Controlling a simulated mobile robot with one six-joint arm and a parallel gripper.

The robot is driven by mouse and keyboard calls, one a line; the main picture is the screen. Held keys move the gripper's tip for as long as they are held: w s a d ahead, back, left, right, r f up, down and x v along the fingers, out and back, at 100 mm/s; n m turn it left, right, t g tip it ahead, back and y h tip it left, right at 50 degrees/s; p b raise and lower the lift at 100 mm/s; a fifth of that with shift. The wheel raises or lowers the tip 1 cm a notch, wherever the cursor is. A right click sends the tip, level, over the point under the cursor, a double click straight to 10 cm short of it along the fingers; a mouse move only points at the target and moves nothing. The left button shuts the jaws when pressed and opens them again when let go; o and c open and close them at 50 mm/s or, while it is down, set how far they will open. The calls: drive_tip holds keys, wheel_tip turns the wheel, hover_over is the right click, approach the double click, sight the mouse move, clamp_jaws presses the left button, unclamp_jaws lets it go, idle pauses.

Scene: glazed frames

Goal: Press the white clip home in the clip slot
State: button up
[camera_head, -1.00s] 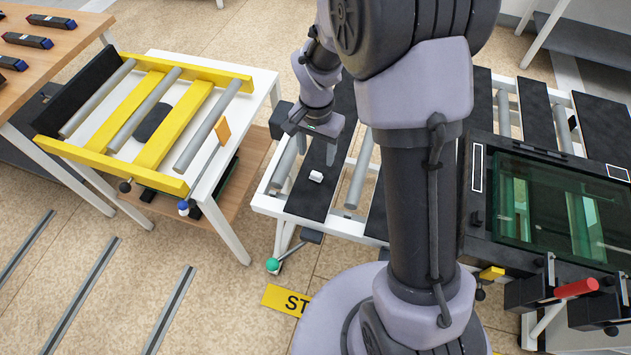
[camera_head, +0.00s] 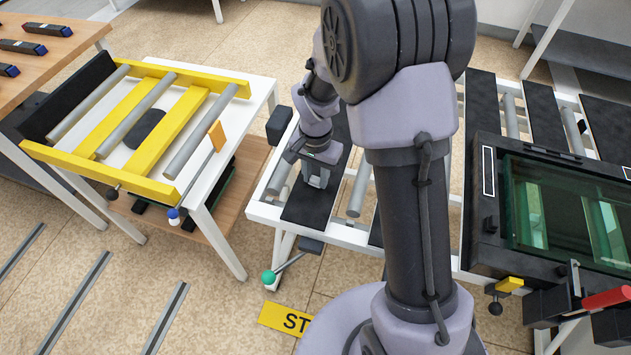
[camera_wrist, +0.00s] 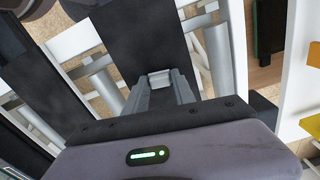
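The white clip (camera_wrist: 160,78) shows in the wrist view between the fingertips of my gripper (camera_wrist: 162,84), over a black slat. One finger is on each side of it, with little or no gap; whether they grip it or only flank it, I cannot tell. In the head view my gripper (camera_head: 316,178) points down at the black slat (camera_head: 312,208) of the roller table, and the clip is hidden there. I cannot make out the clip slot in either view.
A white table with a yellow frame (camera_head: 165,155) and grey rollers stands to the left. An orange flag (camera_head: 217,136) rises at its right edge. A green-topped lever (camera_head: 268,277) juts from the roller table's front. A green-glazed dark frame (camera_head: 560,215) lies to the right.

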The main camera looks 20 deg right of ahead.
sight(316, 178)
clamp_jaws()
wheel_tip(316, 178, up, 7)
drive_tip(key=p, duration=0.5)
drive_tip(key=shift+r, duration=0.15)
